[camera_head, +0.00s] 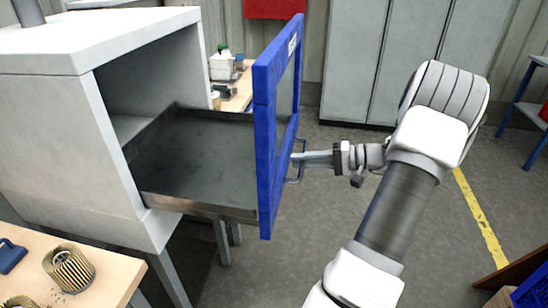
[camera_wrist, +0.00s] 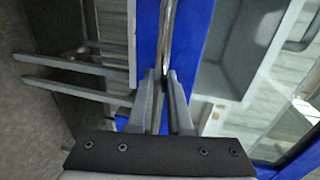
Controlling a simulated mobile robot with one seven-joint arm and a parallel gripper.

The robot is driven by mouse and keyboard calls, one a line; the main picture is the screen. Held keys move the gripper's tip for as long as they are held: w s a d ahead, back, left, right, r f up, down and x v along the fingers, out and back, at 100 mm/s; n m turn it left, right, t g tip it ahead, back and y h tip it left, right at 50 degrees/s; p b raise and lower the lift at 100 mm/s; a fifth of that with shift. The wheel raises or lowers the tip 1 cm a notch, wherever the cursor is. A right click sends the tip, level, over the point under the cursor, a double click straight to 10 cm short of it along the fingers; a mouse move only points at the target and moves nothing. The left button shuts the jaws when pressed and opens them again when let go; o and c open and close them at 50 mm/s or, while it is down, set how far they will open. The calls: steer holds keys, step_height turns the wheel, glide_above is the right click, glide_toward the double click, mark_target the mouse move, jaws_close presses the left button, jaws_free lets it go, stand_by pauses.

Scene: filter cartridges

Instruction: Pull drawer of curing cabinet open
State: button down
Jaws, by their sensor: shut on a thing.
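The curing cabinet (camera_head: 40,140) is a white box on legs at the left of the head view. Its drawer (camera_head: 190,160) is a dark metal tray, pulled well out and empty, with a blue-framed front (camera_head: 265,130) that has a window. My gripper (camera_head: 302,157) is at the outer side of this front. It is shut on the drawer's metal bar handle (camera_head: 298,172). In the wrist view, the handle (camera_wrist: 168,35) runs down between the fingers (camera_wrist: 160,100), against the blue frame (camera_wrist: 147,40).
A wooden table (camera_head: 110,270) with a ribbed filter cartridge (camera_head: 69,269) stands at the lower left. Grey lockers (camera_head: 370,60) stand at the back. Another bench with bottles (camera_head: 222,65) is behind the drawer. Open floor (camera_head: 450,240) lies to the right.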

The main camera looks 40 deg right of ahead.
steer(key=shift+f+v, duration=0.2)
steer(key=shift+v, duration=0.65)
steer(key=shift+f+v, duration=0.15)
steer(key=shift+v, duration=0.7)
steer(key=c, duration=0.9)
jaws_free()
steer(key=shift+o, duration=0.2)
steer(key=p+v, duration=0.1)
steer(key=v, duration=1.6)
steer(key=shift+s+d, duration=0.2)
steer(key=shift+s, duration=0.05)
steer(key=shift+f, duration=0.1)
